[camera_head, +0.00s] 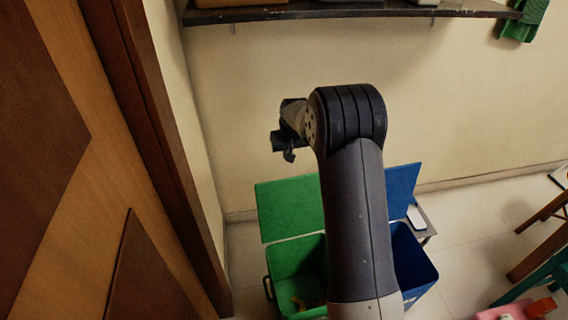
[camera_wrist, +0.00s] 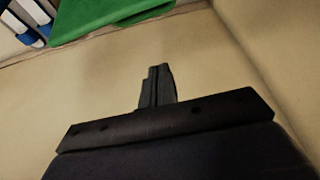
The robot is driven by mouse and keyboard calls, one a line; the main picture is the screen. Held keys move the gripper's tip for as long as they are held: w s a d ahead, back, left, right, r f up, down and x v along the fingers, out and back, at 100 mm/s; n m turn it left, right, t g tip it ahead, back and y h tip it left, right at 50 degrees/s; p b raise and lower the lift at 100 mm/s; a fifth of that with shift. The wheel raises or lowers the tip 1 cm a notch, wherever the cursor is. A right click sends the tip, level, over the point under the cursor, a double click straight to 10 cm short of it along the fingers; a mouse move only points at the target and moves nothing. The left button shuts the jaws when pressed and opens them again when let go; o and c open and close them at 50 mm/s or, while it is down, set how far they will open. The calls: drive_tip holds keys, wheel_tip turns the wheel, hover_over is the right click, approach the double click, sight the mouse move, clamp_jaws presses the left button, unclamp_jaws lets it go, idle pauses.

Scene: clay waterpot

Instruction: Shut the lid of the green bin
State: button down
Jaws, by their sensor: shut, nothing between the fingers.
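The green bin (camera_head: 284,255) stands on the floor below my arm in the head view. Its green lid (camera_head: 289,207) is raised and stands up at the bin's back, in front of the wall. Something small and yellowish lies inside the bin. My gripper (camera_head: 289,156) is above the lid in the picture and apart from it. In the wrist view my gripper (camera_wrist: 158,72) is shut with its fingers together and empty. The green lid (camera_wrist: 105,17) shows at the top left of that view. My arm hides the right part of the green bin.
A blue bin (camera_head: 412,262) with its blue lid (camera_head: 402,188) raised stands right of the green one. A wooden door (camera_head: 75,160) is close on the left. A dark shelf (camera_head: 350,12) runs along the wall above. Wooden furniture (camera_head: 545,245) stands at the right.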

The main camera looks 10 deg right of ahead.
wheel_tip(320, 180, down, 9)
drive_tip(key=b, duration=0.2)
drive_tip(key=shift+f, duration=0.2)
idle(0.4)
drive_tip(key=shift+s+b, duration=0.1)
drive_tip(key=shift+b, duration=0.25)
